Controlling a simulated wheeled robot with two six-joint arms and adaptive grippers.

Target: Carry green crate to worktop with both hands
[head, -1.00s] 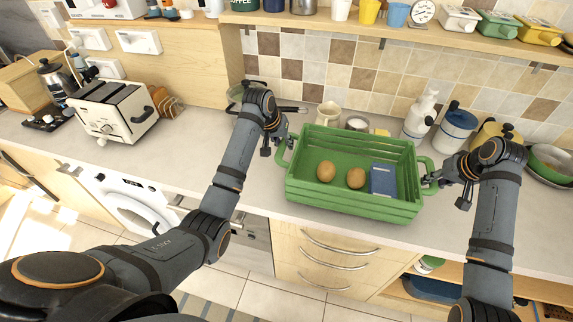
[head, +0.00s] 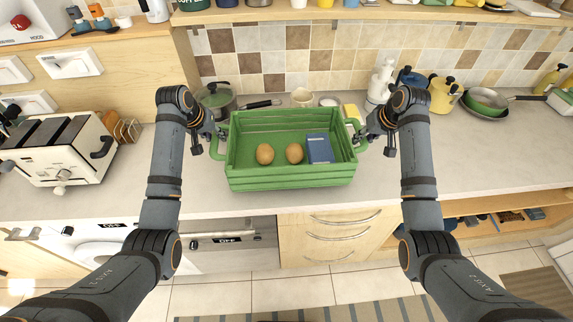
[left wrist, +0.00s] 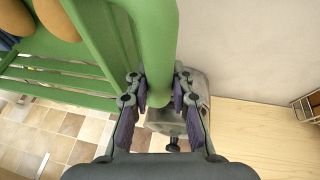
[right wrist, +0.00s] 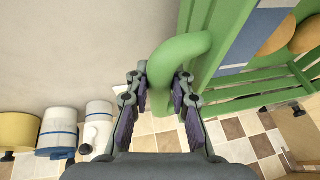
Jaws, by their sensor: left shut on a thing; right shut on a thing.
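The green slatted crate (head: 290,180) is upright at the worktop (head: 460,160), between my two arms. I cannot tell whether its base touches the worktop. Two brown egg-shaped items (head: 265,154) and a blue book-like item (head: 319,149) lie inside it. My left gripper (head: 216,138) is shut on the crate's left handle; the left wrist view shows the green bar between its fingers (left wrist: 158,95). My right gripper (head: 364,138) is shut on the right handle; the right wrist view shows the curved handle (right wrist: 175,60) at its fingers, which partly hide it.
A toaster (head: 55,150) stands at the left. Blue and yellow canisters (head: 443,95) stand at the back right. Worktop at the front right is clear.

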